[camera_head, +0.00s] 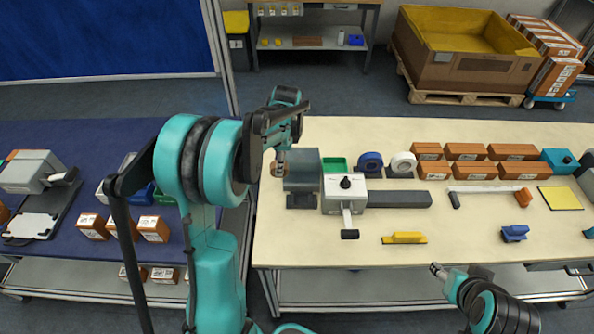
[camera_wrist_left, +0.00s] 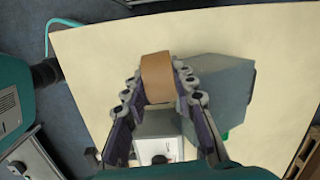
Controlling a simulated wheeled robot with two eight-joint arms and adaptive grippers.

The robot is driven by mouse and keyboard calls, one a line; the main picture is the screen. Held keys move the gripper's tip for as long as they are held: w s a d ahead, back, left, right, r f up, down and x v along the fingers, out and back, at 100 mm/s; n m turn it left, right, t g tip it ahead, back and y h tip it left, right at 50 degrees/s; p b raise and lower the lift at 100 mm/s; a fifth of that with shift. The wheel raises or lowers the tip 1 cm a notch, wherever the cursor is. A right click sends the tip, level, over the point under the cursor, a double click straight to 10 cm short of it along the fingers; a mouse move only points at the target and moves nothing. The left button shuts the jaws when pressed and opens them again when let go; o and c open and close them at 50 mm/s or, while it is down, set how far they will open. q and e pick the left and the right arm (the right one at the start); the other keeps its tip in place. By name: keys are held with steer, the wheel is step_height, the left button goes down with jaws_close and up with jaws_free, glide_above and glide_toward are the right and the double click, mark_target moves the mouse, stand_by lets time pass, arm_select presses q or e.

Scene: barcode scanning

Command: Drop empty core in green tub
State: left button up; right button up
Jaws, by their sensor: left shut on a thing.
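My left gripper (camera_head: 278,168) is over the table's left end, beside the grey machine. In the left wrist view its fingers (camera_wrist_left: 158,80) are shut on the empty core (camera_wrist_left: 157,68), a tan cardboard ring, held from both sides. The green tub (camera_head: 335,163) stands on the table behind the machine, to the right of the left gripper; only a small green bit (camera_wrist_left: 225,136) of it shows in the left wrist view. My right gripper (camera_head: 438,269) is over the table's front edge, away from these things; its jaw opening is too small to make out.
The grey machine (camera_head: 345,195), with a blue-grey housing (camera_head: 303,167), stands in front of the tub. Blue (camera_head: 370,163) and white (camera_head: 403,163) tape rolls are right of the tub. Several brown boxes (camera_head: 467,151) stand further right. A yellow tool (camera_head: 404,238) lies near the front.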

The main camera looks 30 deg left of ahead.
arm_select(q)
steer(key=w+a+r+n+h, duration=0.1)
steer(key=w+a+r+n, duration=0.4)
steer(key=a+n, duration=0.7)
steer(key=w+d+n, duration=0.1)
steer(key=w+d, duration=0.1)
steer(key=d, duration=0.1)
steer(key=w+d+f+n, duration=0.1)
steer(key=w+d, duration=0.2)
steer(key=d, duration=0.1)
steer(key=w+d+f+n, duration=0.1)
steer(key=w+d, duration=0.1)
steer(key=d, duration=0.1)
steer(key=shift+w+d+n+g+h, duration=0.15)
steer(key=shift+w+n+g+h, duration=0.15)
steer(key=w+d+f+n, duration=0.1)
steer(key=w+d+f, duration=0.15)
steer(key=d, duration=0.45)
steer(key=w+d+f, duration=0.2)
steer(key=w+d, duration=0.2)
steer(key=d, duration=0.3)
steer(key=shift+s+d+f, duration=0.1)
steer(key=shift+d+f, duration=0.05)
steer(key=shift+f, duration=2.3)
steer(key=shift+s+d+f, duration=0.1)
steer(key=shift+f, duration=2.35)
steer(key=o, duration=0.5)
steer(key=shift+o, duration=0.2)
